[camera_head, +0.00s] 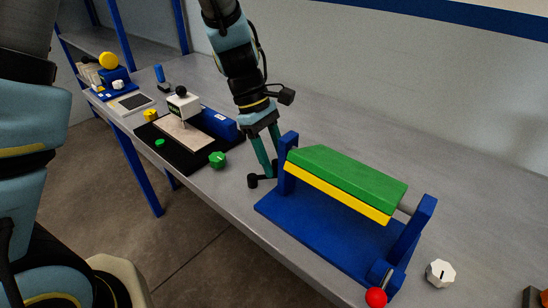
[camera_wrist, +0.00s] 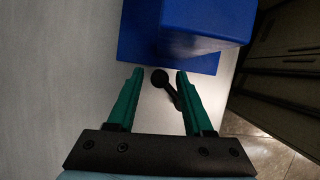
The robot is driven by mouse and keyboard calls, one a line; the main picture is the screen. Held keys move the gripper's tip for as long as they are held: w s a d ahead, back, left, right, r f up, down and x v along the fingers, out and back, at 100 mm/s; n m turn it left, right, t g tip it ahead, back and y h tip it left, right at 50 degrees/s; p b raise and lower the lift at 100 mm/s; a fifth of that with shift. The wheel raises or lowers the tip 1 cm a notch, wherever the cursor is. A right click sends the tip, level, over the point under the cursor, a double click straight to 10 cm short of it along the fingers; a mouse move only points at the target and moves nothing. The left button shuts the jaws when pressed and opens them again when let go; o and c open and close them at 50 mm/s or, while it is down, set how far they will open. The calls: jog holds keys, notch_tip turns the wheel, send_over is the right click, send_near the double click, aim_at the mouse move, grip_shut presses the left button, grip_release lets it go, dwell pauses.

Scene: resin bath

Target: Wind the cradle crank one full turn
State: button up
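The cradle has a blue base (camera_head: 325,230) with two blue end posts and a green block (camera_head: 350,175) with a yellow side (camera_head: 335,192) between them. A crank with a red ball knob (camera_head: 376,297) is at its near right end. My gripper (camera_head: 268,172) points down beside the left post, far from the red knob. In the wrist view its green fingers (camera_wrist: 160,72) are apart. A black knob on a short arm (camera_wrist: 160,77) shows between the fingertips; I cannot tell its depth or whether it touches them. It also shows in the head view (camera_head: 252,181).
A white faceted knob (camera_head: 440,273) stands right of the cradle. Left of my gripper are a black tray (camera_head: 160,146), a green knob (camera_head: 217,160) and a white block with a black ball (camera_head: 183,103). The grey bench (camera_head: 480,215) is clear behind the cradle.

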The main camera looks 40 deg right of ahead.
grip_shut()
dwell(0.3)
jog(key=shift+s+a+r+m+y+p, duration=0.15)
jog(key=shift+s+m+y+p, duration=0.3)
jog(key=shift+m, duration=0.45)
jog(key=shift+a+m, duration=0.1)
jog(key=shift+m, duration=0.5)
jog(key=shift+o, duration=0.8)
grip_release()
jog(key=b+v, duration=0.1)
jog(key=v, duration=0.9)
jog(key=shift+w+r, duration=0.2)
jog(key=shift+r, duration=0.05)
